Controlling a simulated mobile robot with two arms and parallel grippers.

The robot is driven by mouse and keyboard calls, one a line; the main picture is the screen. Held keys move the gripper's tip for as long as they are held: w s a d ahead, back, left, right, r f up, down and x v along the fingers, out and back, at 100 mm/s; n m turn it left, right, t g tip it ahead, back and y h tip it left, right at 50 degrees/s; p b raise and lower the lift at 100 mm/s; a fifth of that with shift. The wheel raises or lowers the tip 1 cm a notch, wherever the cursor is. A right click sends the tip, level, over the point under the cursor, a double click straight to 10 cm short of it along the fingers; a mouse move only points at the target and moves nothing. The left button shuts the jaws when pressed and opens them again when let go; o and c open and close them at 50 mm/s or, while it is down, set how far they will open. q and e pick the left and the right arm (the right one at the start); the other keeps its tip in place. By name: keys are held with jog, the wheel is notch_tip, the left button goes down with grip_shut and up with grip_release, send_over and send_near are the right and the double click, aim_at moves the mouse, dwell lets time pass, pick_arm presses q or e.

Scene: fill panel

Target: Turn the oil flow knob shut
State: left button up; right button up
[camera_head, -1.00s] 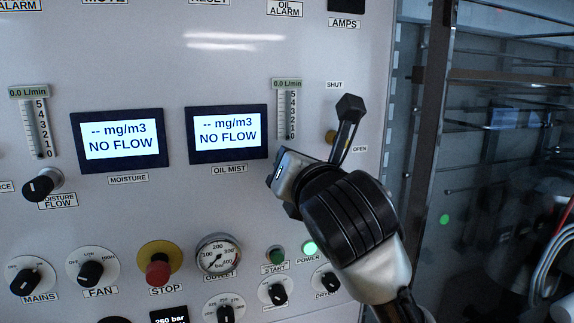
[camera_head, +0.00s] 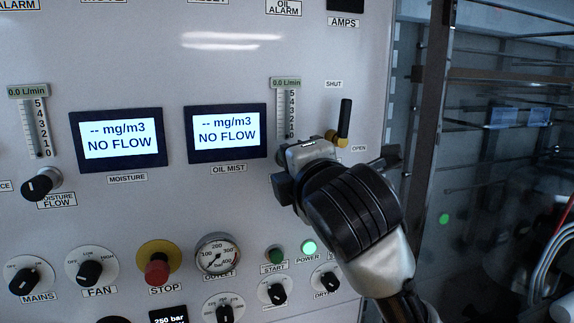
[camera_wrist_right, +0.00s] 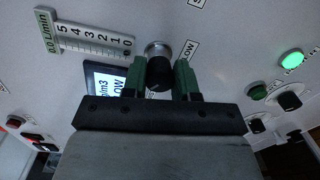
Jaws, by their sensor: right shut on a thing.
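The oil flow knob (camera_wrist_right: 160,72) is black, on a round silver base, just past the zero end of the oil flow gauge (camera_wrist_right: 85,36). In the right wrist view my right gripper (camera_wrist_right: 160,80) has its two green-padded fingers on either side of the knob, shut on it. In the head view my right gripper (camera_head: 286,165) is at the panel below the gauge, and its own body hides the knob. The oil mist display (camera_head: 227,132) reads NO FLOW and the gauge head (camera_head: 286,84) reads 0.0 L/min. My left gripper is not in view.
A black lever (camera_head: 345,118) on a brass fitting stands upright close to my right wrist, between SHUT and OPEN labels. The moisture flow knob (camera_head: 38,185) is far left. A red stop button (camera_head: 157,270) and several dials sit below. A dark rack post (camera_head: 432,110) stands right.

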jog(key=m, duration=1)
jog(key=shift+r+m+y+b, duration=0.3)
jog(key=shift+r+m+b, duration=0.05)
jog(key=shift+m+b, duration=0.05)
dwell(0.4)
jog(key=o, duration=0.7)
jog(key=shift+a, duration=0.1)
jog(key=shift+o, duration=1.1)
jog(key=shift+a+f, duration=0.1)
jog(key=shift+f, duration=0.05)
